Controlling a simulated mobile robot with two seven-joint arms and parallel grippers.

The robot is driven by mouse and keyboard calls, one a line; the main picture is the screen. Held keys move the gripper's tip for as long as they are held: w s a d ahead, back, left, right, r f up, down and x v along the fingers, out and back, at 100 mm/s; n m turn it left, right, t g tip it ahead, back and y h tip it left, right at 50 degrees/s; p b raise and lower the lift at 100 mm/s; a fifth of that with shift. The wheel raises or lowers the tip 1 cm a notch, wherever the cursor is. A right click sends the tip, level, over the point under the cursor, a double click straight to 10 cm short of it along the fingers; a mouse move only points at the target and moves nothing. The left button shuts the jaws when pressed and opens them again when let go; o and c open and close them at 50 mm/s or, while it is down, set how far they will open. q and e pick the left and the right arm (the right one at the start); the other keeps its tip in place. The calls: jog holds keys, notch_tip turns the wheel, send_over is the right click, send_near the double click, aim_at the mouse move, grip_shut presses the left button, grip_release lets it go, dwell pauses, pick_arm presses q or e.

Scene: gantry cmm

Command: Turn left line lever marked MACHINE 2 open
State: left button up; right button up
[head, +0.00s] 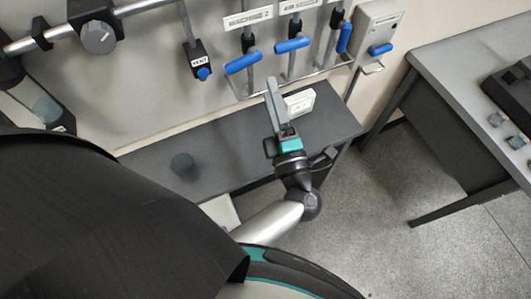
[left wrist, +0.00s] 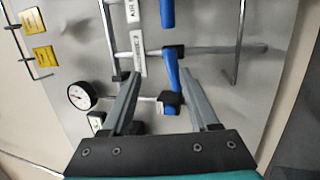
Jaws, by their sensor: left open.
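The lever marked MACHINE 2 has a blue handle (head: 243,63) under its white label (head: 248,18) on the wall panel. The handle lies across its upright pipe, slightly tilted. In the left wrist view this blue handle (left wrist: 172,72) appears between the fingertips, with the MACHINE 2 label (left wrist: 138,53) to its left. My left gripper (head: 272,84) is open and empty, below and right of the handle in the head view; it also shows in the left wrist view (left wrist: 164,76). No contact with the handle is visible. My right gripper is not in view.
A second blue lever (head: 292,45) and a third (head: 344,39) stand to the right. The black VENT valve (head: 203,73) is close on the left. A grey shelf (head: 225,150) below bears a small white box (head: 300,102). A table (head: 470,60) stands at right.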

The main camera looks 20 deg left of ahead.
pick_arm(q)
jog(key=w+d+r+m+t+h, duration=0.25)
jog(key=d+m+h, duration=0.95)
jog(key=m+h, duration=0.7)
jog(key=s+a+f+m+g+y+b, duration=0.1)
jog(key=s+a+f+m+g, duration=0.1)
jog(key=f, duration=0.6)
jog(key=s+a+f+m+g+y+b, duration=0.1)
jog(key=s+a+f+m+g, duration=0.2)
jog(key=s+f+g, duration=0.3)
jog(key=s+a+f+m+g+y+b, duration=0.1)
jog(key=s+a+f+m+g, duration=0.2)
jog(key=f, duration=0.6)
jog(key=shift+s+a+f+g+y, duration=0.4)
jog(key=shift+s+g, duration=0.55)
jog(key=shift+g, duration=0.2)
jog(key=shift+c, duration=0.4)
